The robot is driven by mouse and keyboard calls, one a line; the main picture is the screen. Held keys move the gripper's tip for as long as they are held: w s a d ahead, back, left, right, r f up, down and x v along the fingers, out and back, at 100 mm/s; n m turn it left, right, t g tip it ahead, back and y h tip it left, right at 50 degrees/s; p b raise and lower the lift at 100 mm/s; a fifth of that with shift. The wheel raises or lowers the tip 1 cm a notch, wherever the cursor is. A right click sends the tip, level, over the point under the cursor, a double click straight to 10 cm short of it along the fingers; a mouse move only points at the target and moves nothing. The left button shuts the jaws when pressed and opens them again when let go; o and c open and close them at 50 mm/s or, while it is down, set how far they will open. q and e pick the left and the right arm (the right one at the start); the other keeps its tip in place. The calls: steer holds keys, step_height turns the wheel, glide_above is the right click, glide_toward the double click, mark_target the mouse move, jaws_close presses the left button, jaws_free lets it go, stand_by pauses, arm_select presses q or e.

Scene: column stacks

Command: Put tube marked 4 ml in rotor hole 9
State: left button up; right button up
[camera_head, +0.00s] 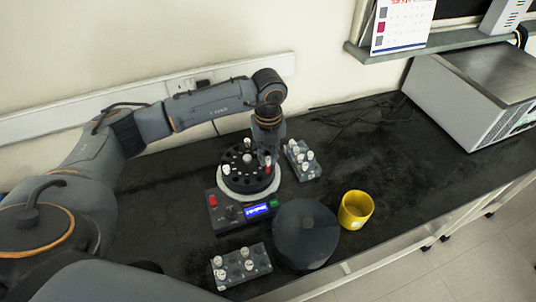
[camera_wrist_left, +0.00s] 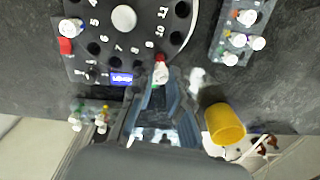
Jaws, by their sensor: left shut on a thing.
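The black rotor (camera_head: 237,178) sits on the centrifuge, with numbered holes around its rim; it also shows at the top of the wrist view (camera_wrist_left: 124,18). My left gripper (camera_head: 268,158) is over the rotor's right side, pointing down. In the wrist view its fingers (camera_wrist_left: 160,86) are shut on a tube (camera_wrist_left: 160,73) with a white cap and a red part, at the rotor's near rim. The tube's marking is not readable. I cannot tell whether its tip is inside a hole. My right gripper is not in view.
A tube rack (camera_head: 314,172) stands right of the rotor, another (camera_head: 232,281) in front. A dark round lid (camera_head: 305,235) and a yellow cup (camera_head: 356,212) stand at the right front. The centrifuge panel has a blue display (camera_head: 257,210).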

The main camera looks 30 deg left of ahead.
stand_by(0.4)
arm_select(q)
steer(key=shift+f+b, duration=1.1)
steer(key=shift+f, duration=0.3)
steer(key=o, duration=1.1)
steer(key=shift+r, duration=0.1)
steer(key=shift+r+p, duration=1.95)
steer(key=shift+r, duration=1)
